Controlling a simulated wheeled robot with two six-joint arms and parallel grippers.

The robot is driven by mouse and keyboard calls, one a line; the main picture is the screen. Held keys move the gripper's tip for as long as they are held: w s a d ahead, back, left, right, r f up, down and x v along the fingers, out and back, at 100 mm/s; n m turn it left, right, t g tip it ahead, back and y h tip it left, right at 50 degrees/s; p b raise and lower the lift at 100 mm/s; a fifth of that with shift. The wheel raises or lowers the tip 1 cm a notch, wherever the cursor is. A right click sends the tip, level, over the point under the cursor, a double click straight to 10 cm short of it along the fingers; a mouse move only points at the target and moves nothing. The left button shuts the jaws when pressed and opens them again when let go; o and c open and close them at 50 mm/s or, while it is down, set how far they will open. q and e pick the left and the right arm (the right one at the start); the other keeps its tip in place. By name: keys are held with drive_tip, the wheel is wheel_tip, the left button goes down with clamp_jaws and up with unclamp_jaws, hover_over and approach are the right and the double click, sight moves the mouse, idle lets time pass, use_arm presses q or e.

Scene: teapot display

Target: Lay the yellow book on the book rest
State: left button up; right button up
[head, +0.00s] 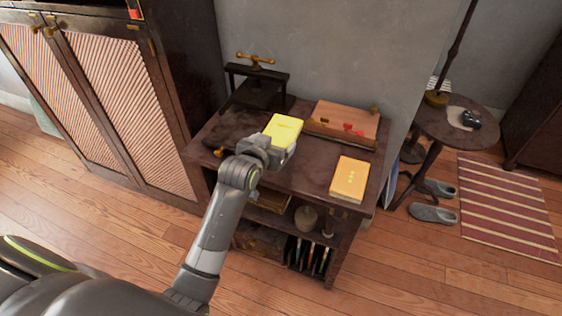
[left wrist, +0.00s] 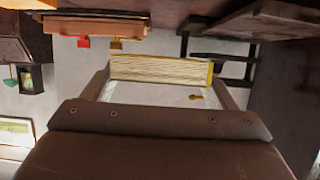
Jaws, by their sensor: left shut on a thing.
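The yellow book (head: 283,131) is held in my left gripper (head: 276,148) above the dark wooden table. In the left wrist view the book (left wrist: 160,70) shows its page edges between the two fingers. The book rest (head: 343,121) is a sloping reddish-brown wooden board with small red pieces at its front, at the back of the table, just right of the held book. It also shows in the left wrist view (left wrist: 95,25). The book and the rest look apart. My right gripper is not in view.
An orange book (head: 350,179) lies at the table's front right. A dark press with a brass handle (head: 256,62) stands at the back left. Shelves below hold a pot (head: 306,218) and upright items. A round side table (head: 457,125) stands to the right.

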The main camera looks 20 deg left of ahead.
use_arm(q)
wheel_tip(320, 180, down, 4)
drive_tip(key=shift+s+a+f, duration=0.1)
drive_tip(key=shift+a+f, duration=0.05)
drive_tip(key=shift+f+b, duration=0.35)
drive_tip(key=shift+f, duration=1.65)
drive_tip(key=shift+f, duration=0.2)
drive_tip(key=o, duration=1)
drive_tip(key=shift+r, duration=0.1)
drive_tip(key=shift+s+r, duration=0.15)
drive_tip(key=v, duration=1.1)
drive_tip(key=shift+s+r+p, duration=0.2)
drive_tip(key=shift+s+p, duration=0.1)
drive_tip(key=shift+p, duration=0.1)
